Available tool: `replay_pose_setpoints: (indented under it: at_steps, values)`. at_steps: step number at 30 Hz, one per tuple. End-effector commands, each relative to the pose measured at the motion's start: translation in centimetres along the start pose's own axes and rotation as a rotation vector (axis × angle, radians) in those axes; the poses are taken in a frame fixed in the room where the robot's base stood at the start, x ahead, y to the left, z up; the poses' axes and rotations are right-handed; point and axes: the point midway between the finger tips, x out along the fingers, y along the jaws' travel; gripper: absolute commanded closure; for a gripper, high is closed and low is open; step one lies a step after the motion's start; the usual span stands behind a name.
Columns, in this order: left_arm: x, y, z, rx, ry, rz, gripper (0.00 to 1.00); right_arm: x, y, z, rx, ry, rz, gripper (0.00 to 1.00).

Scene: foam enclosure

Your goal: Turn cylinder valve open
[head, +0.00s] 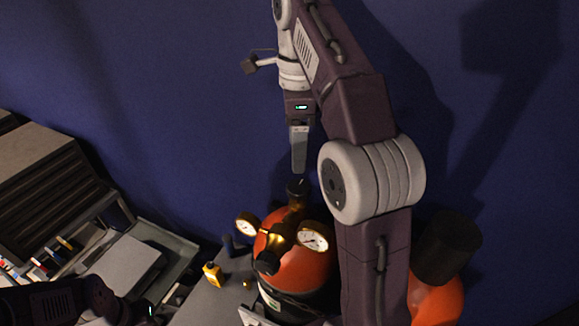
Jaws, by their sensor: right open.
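The orange gas cylinder (303,268) stands upright at the bottom centre, with a dark lower body. A dark valve knob (298,186) sits on top of it. Two round gauges, the left gauge (247,226) and the right gauge (313,238), flank a brass regulator (277,240) with a dark knob in front. My right gripper (299,172) points down just above the valve knob. It is open and seen edge-on, so one finger hides the other; it looks empty. Whether it touches the knob is unclear. My left arm shows at the bottom left; its fingers are out of frame.
A second orange cylinder (437,302) with a black cap (447,248) stands at the right, behind my right arm. A small yellow item (212,274) lies on the grey surface left of the cylinder. A tray and slatted box (55,190) fill the left. A blue wall stands behind.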

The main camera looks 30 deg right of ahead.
Motion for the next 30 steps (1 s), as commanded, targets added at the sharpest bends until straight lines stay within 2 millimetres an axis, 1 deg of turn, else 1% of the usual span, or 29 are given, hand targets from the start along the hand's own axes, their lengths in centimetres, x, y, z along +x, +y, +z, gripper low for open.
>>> replay_pose_setpoints:
  at_steps: [1,3,9,12,16,23,24,26,27,29,30]
  values:
    - [0.8,0.0,0.1,0.000,0.000,0.000,0.64,1.0,0.1,0.0,0.000,0.000,0.001,0.30]
    - [1.7,0.0,0.2,0.000,-0.001,0.000,0.64,2.6,0.1,0.0,0.000,0.001,0.003,0.30]
    - [2.6,-0.1,0.3,0.000,0.000,0.000,0.64,6.4,0.1,0.0,-0.001,0.001,0.003,0.30]
    - [2.7,-0.1,0.3,0.000,0.000,0.000,0.64,7.7,0.1,0.0,-0.001,0.001,0.002,0.30]
    - [2.8,-0.1,0.3,0.000,0.000,0.000,0.64,8.6,0.1,0.0,-0.001,0.000,0.001,0.30]
    - [2.8,-0.1,0.3,0.000,0.000,0.000,0.64,8.7,0.0,0.0,-0.001,0.000,0.000,0.30]
    - [2.8,-0.1,0.3,0.000,0.000,0.000,0.64,8.7,0.0,0.0,-0.001,0.000,0.000,0.35]
    - [2.8,-0.1,0.3,0.000,0.000,0.000,0.64,8.7,0.0,0.0,-0.001,0.000,0.000,0.52]
    - [2.8,-0.1,0.3,0.000,0.000,0.000,0.64,8.7,0.1,0.0,-0.001,0.000,0.000,0.63]
    - [2.8,-0.1,0.3,0.000,0.000,0.000,0.64,8.7,0.1,0.0,-0.001,0.000,0.002,0.80]
    - [2.8,-0.1,0.3,0.000,0.000,0.000,0.64,8.8,0.1,0.0,-0.001,0.000,0.004,0.91]
